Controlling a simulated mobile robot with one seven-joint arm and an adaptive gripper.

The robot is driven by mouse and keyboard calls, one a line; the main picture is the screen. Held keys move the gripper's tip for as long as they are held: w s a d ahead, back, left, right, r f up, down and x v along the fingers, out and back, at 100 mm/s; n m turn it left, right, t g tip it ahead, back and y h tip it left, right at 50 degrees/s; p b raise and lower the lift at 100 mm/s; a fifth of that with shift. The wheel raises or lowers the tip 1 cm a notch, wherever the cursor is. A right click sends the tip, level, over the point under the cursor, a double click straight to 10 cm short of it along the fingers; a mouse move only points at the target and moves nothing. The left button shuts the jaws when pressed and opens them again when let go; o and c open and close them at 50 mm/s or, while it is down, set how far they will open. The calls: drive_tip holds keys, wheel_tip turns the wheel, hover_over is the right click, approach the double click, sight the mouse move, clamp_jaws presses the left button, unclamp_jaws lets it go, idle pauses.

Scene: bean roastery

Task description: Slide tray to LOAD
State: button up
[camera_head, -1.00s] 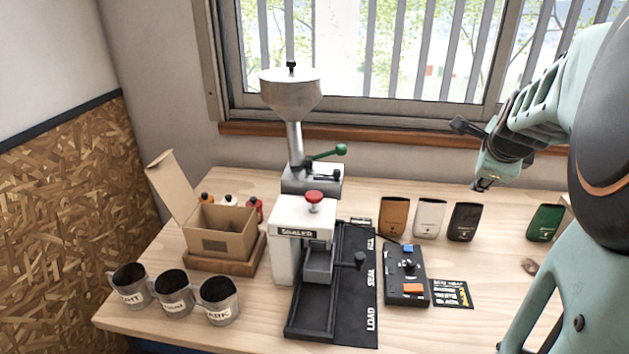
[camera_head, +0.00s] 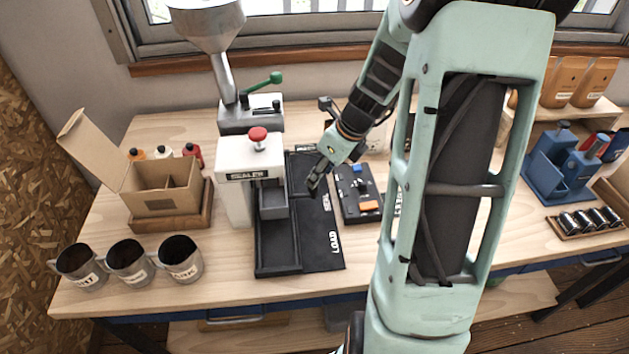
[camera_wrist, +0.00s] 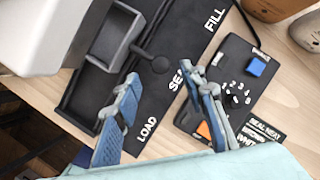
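The grey tray (camera_head: 272,206) sits in the black rail track (camera_head: 278,262) beside the SEAL mark, under the front of the white sealer (camera_head: 236,188). In the wrist view the tray (camera_wrist: 112,38) shows a dark round knob (camera_wrist: 160,64) on an arm at its side. My gripper (camera_head: 315,184) is above the track strip, its fingers pointing down toward the knob. In the wrist view my gripper (camera_wrist: 162,76) is open, with the knob between or just beyond the fingertips; contact is not visible. The LOAD mark (camera_head: 335,241) is at the near end. The head view hides the knob.
A control box (camera_head: 358,192) with blue and orange buttons stands close right of the track. Several mugs, among them a near one (camera_head: 180,262), and an open cardboard box (camera_head: 165,190) stand left. The near end of the track is clear.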

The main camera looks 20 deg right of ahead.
drive_tip(key=shift+x, duration=2.55)
drive_tip(key=shift+c, duration=0.2)
clamp_jaws()
